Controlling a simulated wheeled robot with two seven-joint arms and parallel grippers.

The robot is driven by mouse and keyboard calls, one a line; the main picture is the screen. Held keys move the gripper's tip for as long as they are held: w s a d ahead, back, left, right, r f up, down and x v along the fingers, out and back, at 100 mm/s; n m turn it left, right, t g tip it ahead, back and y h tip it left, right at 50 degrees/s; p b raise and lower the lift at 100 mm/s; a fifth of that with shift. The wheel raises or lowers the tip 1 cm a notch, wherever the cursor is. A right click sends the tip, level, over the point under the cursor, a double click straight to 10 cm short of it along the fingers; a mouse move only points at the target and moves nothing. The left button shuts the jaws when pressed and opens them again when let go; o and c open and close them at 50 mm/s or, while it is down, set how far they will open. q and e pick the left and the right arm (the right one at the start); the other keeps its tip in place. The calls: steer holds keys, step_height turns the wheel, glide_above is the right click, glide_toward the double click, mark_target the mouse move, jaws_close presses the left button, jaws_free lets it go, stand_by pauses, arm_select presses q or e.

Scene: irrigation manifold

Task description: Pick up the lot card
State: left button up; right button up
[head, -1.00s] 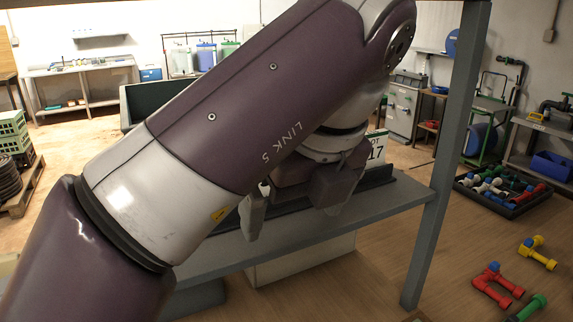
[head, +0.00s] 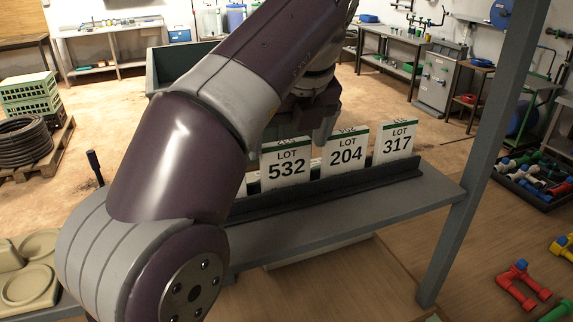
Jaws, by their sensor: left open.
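Three white lot cards with green top bands stand upright in a dark slotted holder (head: 330,188) on a grey shelf. They read LOT 532 (head: 286,168), LOT 204 (head: 345,153) and LOT 317 (head: 395,142). A pale card edge (head: 242,188) shows left of LOT 532, mostly hidden by my arm. My left gripper (head: 290,140) is open, at the tops of the LOT 532 and LOT 204 cards. I cannot tell whether it touches a card. My right gripper is not in view.
A grey post (head: 490,150) rises at the right end of the shelf (head: 400,205). A black tray (head: 540,190) of coloured fittings and loose red pipe parts (head: 518,285) lie on the floor to the right. Green crates (head: 30,92) and coiled hose stand at the left.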

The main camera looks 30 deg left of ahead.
mark_target(284, 155)
arm_select(q)
steer(key=b+x, duration=0.1)
steer(key=x, duration=0.3)
steer(key=shift+s+f, duration=0.15)
steer(key=shift+s, duration=0.05)
steer(key=shift+w+a+f, duration=0.1)
steer(key=shift+w, duration=0.05)
steer(key=c, duration=0.8)
